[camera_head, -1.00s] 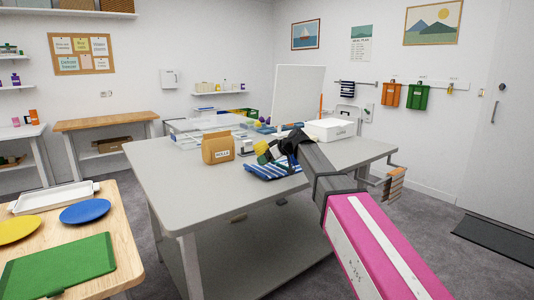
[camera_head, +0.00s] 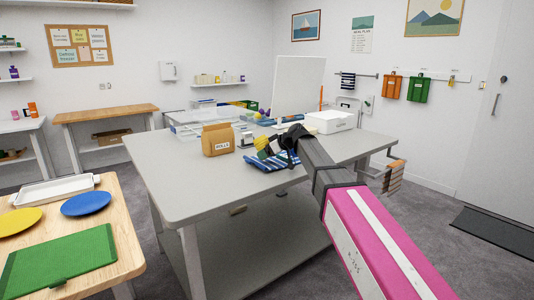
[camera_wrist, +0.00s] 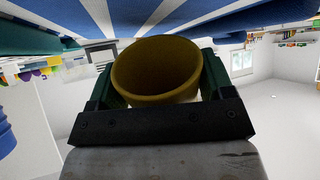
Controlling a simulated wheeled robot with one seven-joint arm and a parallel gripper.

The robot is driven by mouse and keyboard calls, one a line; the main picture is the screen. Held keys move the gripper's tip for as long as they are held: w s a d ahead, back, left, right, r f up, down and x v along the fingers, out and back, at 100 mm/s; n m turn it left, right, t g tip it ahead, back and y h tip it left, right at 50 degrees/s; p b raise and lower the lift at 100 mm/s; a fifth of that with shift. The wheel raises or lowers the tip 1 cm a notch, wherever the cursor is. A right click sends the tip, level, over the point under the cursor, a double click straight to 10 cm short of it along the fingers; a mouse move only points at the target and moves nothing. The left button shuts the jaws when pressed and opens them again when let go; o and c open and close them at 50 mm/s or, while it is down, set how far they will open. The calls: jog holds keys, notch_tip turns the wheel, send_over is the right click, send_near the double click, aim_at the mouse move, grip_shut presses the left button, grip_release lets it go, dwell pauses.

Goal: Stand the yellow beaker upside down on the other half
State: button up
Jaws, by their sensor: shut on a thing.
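In the wrist view, my gripper (camera_wrist: 157,85) is shut on the yellow beaker (camera_wrist: 155,70), with a dark green finger on each side. The beaker's open mouth faces toward the wrist camera, so its inside shows; its base is hidden. In the head view, my gripper (camera_head: 275,147) is above the grey table, with the yellow beaker (camera_head: 261,142) a small patch at its tip. The blue-and-white striped cloth (camera_head: 260,163) lies on the table just below; it also fills the top of the wrist view (camera_wrist: 215,20). I cannot tell how high the beaker is above it.
A brown labelled box (camera_head: 217,139) stands left of my gripper on the grey table (camera_head: 190,185). A white box (camera_head: 330,121) stands to the right behind it. Clear trays are at the back. The table's front left is clear. A wooden table (camera_head: 125,260) holds plates and a green board.

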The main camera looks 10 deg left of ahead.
jog(key=shift+f, duration=0.75)
jog(key=o, duration=1.3)
jog(key=v, duration=1)
jog(key=shift+s+d+r, duration=0.1)
jog(key=shift+d+r, duration=0.15)
jog(key=shift+d, duration=0.05)
